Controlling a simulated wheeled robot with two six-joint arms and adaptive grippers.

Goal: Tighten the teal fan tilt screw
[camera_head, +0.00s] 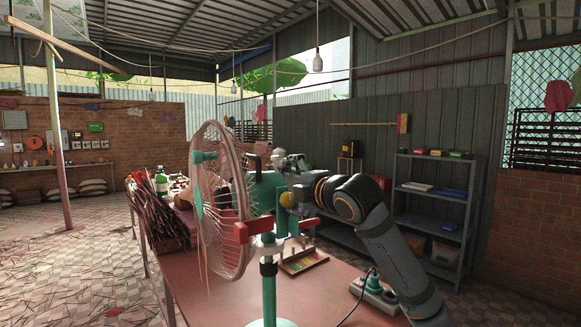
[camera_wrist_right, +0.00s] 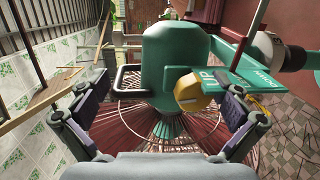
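The fan (camera_head: 222,205) stands on the red table, with a pale wire cage, a teal motor housing (camera_head: 265,192) and a teal pole (camera_head: 268,290). A round yellow knob (camera_head: 287,200), seemingly the tilt screw, is at the side of the housing. It also shows in the right wrist view (camera_wrist_right: 192,92), beside a teal plate (camera_wrist_right: 225,80) marked with lettering. My right gripper (camera_head: 303,195) is close to the knob. In the right wrist view its fingers (camera_wrist_right: 160,112) are spread wide, with the knob ahead between them, nearer the right finger. I see no grip on it. My left gripper is not visible.
Red bars (camera_head: 255,227) stick out near the fan's pole. A bundle of dark red sticks (camera_head: 158,212) is at the table's left. A power strip with a cable (camera_head: 375,290) lies at the right. Grey shelves (camera_head: 436,208) stand behind at the right.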

